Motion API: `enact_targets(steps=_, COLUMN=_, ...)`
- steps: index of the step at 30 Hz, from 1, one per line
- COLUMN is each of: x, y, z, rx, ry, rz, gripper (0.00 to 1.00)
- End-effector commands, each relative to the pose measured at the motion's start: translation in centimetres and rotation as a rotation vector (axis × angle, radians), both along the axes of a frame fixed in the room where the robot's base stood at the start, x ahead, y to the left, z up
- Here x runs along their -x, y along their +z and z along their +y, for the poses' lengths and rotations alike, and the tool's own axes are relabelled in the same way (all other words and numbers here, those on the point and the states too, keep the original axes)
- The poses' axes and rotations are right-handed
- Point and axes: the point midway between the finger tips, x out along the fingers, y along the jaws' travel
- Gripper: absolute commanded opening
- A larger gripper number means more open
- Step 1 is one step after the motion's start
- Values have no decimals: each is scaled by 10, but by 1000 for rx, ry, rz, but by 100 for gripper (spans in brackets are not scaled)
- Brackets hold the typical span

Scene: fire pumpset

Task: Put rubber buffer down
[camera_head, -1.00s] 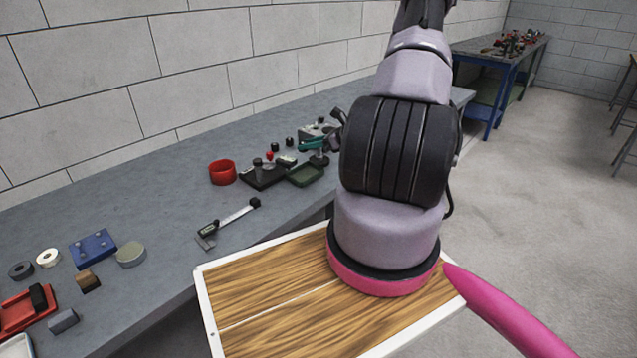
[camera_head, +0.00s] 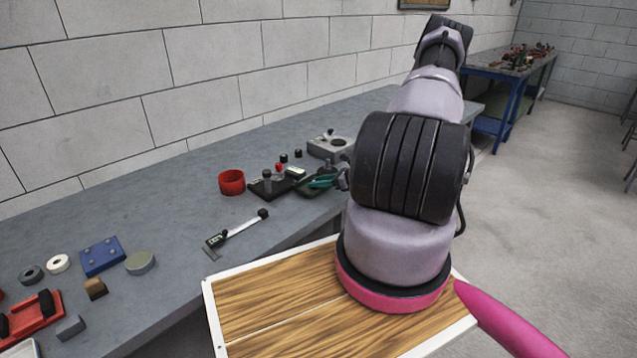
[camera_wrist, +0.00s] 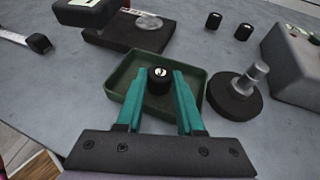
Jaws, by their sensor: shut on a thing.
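The rubber buffer (camera_wrist: 159,80) is a small black cylinder with a pale metal centre on top. My gripper (camera_wrist: 160,76) has teal fingers and is shut on it, holding it upright. In the wrist view they are over the dark green tray (camera_wrist: 117,83). I cannot tell whether the buffer touches the tray floor. In the head view my gripper (camera_head: 322,181) is low over the workbench, close to the tray (camera_head: 308,192), and the buffer is hidden there.
A black disc with a metal stud (camera_wrist: 236,96) stands just right of the tray. Two black cylinders (camera_wrist: 214,20) and a grey block (camera_wrist: 293,62) are beyond. A black plate (camera_wrist: 125,38) lies behind the tray. A red ring (camera_head: 231,182) and a caliper (camera_head: 237,228) are farther left.

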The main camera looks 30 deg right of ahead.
Motion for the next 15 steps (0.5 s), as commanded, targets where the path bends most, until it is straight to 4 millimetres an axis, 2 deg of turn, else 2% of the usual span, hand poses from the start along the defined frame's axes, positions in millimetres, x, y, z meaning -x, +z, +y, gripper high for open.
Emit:
enact_targets(steps=2, x=0, y=-3, z=0, rx=-1, ry=1, rz=1, gripper=0)
enact_targets(steps=3, x=0, y=-3, z=0, rx=-1, ry=0, rz=1, gripper=44)
enact_targets(steps=5, x=0, y=-3, z=0, rx=-1, ry=0, rz=1, gripper=66)
enact_targets(steps=15, x=0, y=-1, z=0, rx=0, ry=0, rz=0, gripper=66)
